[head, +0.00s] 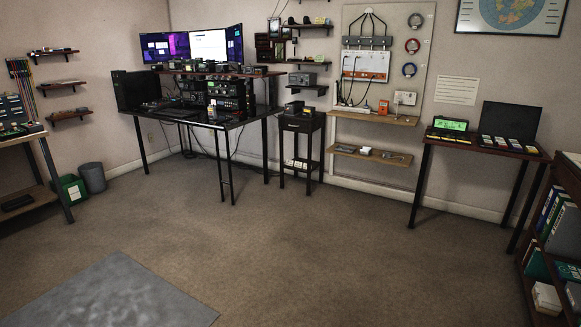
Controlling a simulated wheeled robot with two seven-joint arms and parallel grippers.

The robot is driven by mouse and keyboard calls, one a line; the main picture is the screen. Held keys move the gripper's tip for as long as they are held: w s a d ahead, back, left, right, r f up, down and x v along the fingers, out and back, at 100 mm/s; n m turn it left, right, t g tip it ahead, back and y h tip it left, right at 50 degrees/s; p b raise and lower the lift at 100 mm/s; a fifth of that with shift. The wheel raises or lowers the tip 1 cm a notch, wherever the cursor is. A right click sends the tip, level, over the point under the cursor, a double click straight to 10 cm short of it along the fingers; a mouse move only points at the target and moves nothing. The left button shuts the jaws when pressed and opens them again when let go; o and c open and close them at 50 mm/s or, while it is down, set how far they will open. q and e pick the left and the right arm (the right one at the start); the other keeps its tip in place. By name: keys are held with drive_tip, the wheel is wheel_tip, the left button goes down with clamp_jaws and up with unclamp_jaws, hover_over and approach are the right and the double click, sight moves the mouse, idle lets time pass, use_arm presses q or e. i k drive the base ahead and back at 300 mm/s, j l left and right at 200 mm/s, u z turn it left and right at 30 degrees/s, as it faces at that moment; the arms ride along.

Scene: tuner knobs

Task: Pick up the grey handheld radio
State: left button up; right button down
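I cannot pick out the grey handheld radio for certain in the head view; small objects are too far off to tell apart. Small dark and grey devices stand along the raised shelf of the black corner desk (220,122). A dark box-shaped device (294,107) stands on the small black side table (301,123). Neither of my grippers is in view.
A dark table (480,147) with a green-lit display stands at the right, near a bookcase (530,240). A workbench (30,200), a green box (71,189) and a grey bin (93,177) are at the left. The middle carpet (300,250) is clear; a grey mat (115,295) lies front left.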

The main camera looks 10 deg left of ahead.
sight(211, 109)
drive_tip(key=i+j+u, duration=0.45)
drive_tip(key=i, duration=0.35)
drive_tip(key=i+u, duration=0.4)
drive_tip(key=i, duration=2.7)
